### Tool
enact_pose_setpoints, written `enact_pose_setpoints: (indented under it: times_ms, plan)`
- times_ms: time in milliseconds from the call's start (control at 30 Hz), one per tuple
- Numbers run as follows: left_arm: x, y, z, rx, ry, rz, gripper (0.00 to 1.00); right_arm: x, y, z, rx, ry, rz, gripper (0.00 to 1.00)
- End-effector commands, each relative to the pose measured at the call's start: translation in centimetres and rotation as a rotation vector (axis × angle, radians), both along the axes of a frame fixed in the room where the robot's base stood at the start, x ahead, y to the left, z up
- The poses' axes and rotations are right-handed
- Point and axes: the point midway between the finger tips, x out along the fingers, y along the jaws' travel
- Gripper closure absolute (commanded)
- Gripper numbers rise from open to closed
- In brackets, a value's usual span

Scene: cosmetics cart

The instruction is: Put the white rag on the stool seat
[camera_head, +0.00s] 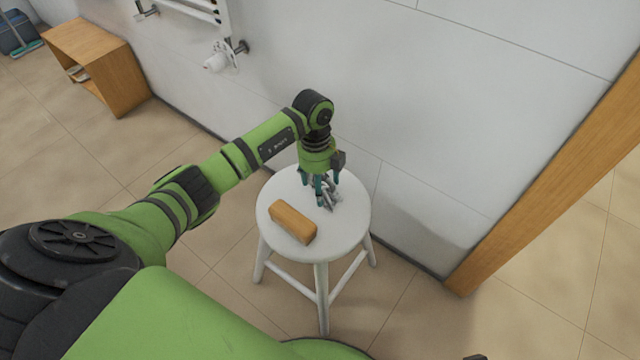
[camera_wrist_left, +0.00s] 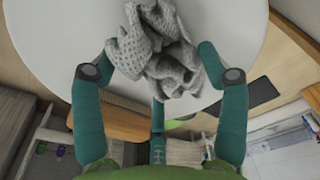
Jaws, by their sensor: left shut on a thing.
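The white rag (camera_head: 329,191) shows as a small crumpled greyish-white bundle under my left gripper in the head view. In the left wrist view the rag (camera_wrist_left: 155,45) is a knitted, bunched cloth between the fingers. My left gripper (camera_head: 322,194) points down over the white round stool seat (camera_head: 345,230), shut on the rag. Its teal fingers also show in the left wrist view (camera_wrist_left: 160,62). The rag is over the seat; whether it rests on it I cannot tell. The fingers partly hide it in the head view. My right gripper is not in view.
An orange-brown block (camera_head: 293,222) lies on the seat's front left part, beside the rag. A tiled wall (camera_head: 440,130) stands close behind the stool. A wooden door frame (camera_head: 560,160) is at the right, and a wooden cabinet (camera_head: 125,80) at the upper left.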

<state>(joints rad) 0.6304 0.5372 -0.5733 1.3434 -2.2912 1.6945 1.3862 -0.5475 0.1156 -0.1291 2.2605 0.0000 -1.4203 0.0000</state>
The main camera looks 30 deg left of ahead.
Motion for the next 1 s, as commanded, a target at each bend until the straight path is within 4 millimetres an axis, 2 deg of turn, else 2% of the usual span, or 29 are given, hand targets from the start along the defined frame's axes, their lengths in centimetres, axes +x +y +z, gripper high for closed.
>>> enact_pose_setpoints:
  times_ms: [200, 233, 267, 300, 733, 867, 1000]
  plan:
    - [0.0, 0.0, -0.4, 0.001, 0.001, 0.000, 0.39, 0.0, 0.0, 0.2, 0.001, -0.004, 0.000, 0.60]
    - [0.0, 0.0, -0.3, 0.001, 0.001, 0.000, 0.18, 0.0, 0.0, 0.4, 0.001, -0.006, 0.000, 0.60]
    - [0.0, 0.0, -0.3, 0.001, 0.001, 0.000, 0.06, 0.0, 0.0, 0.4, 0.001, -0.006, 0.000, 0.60]
    - [0.0, 0.0, -0.3, 0.001, 0.001, 0.000, 0.02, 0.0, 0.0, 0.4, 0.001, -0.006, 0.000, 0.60]
    - [0.0, 0.0, 0.2, -0.001, -0.001, 0.000, 0.02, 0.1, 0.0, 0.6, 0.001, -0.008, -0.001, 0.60]
    - [0.2, 0.2, 2.1, 0.000, -0.002, -0.001, 0.02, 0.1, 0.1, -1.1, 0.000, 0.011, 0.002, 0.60]
    - [0.4, 0.5, 5.3, 0.000, -0.004, -0.001, 0.02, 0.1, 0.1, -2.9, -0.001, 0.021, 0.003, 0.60]
